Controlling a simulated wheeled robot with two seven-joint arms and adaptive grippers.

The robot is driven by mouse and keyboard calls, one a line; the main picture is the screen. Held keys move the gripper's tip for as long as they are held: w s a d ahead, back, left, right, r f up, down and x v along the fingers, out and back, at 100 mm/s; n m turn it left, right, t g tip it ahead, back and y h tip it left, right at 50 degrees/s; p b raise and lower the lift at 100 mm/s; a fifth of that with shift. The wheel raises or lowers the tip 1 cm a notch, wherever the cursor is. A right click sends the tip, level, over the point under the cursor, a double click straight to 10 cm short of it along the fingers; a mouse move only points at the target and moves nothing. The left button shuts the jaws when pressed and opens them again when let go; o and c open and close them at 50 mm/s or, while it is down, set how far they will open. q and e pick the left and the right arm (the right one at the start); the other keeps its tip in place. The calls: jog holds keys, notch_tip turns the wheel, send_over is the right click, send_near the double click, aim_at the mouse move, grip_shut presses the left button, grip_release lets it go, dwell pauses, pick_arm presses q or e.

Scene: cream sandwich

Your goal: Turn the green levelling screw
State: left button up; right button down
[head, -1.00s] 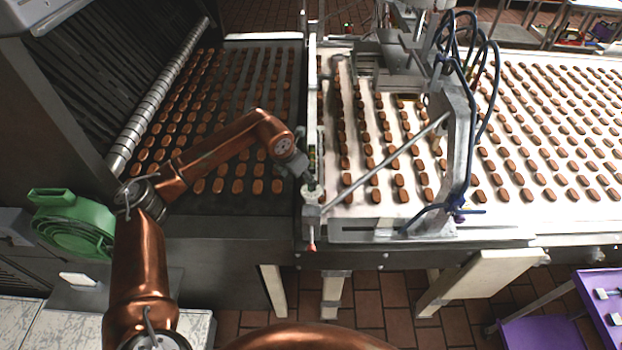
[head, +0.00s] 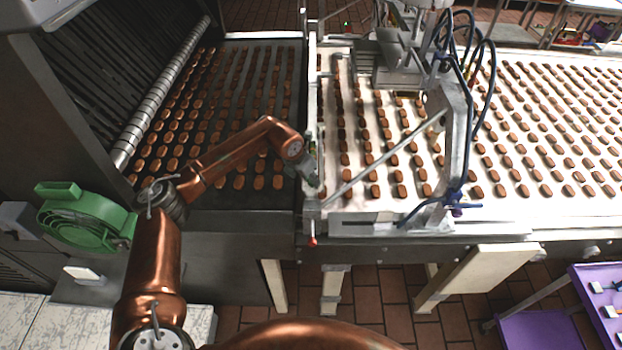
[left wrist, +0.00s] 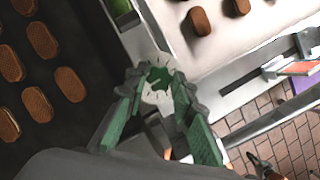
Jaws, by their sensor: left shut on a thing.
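The green levelling screw (left wrist: 158,78) shows in the left wrist view, seated in a pale round collar at the corner of the metal frame between the two belts. My left gripper (left wrist: 157,88) has its green-padded fingers around the screw and is shut on it. In the head view my left gripper (head: 313,181) is at the near end of the frame rail between the dark belt and the white belt. It hides most of the screw there.
Rows of brown biscuits lie on the dark belt (head: 285,60) and the white belt (head: 480,215). A metal bracket with blue hoses (head: 463,150) stands right of my gripper. A red-tipped knob (head: 312,241) hangs below the rail; a green reel (head: 85,218) is at left.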

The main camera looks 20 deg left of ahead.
pick_arm(q)
jog(key=shift+s+a+r, duration=0.1)
jog(key=shift+s+r, duration=0.05)
jog(key=c, duration=0.3)
jog(key=shift+c, duration=0.9)
jog(key=shift+a+m+b, duration=0.1)
jog(key=shift+m+b, duration=0.3)
jog(key=shift+b, duration=0.35)
grip_shut()
jog(key=shift+m+h+b, duration=0.3)
jog(key=shift+m+b, duration=0.05)
jog(key=shift+m, duration=0.05)
pick_arm(e)
jog(key=shift+w+d+f, duration=0.1)
jog(key=shift+w+f, duration=0.05)
jog(key=shift+f, duration=0.4)
jog(key=shift+w+f, duration=0.15)
jog(key=shift+f, duration=0.35)
pick_arm(q)
jog(key=o, duration=1.1)
grip_release()
pick_arm(e)
jog(key=shift+d, duration=0.1)
pick_arm(q)
jog(key=v, duration=1.2)
jog(key=shift+w, duration=0.25)
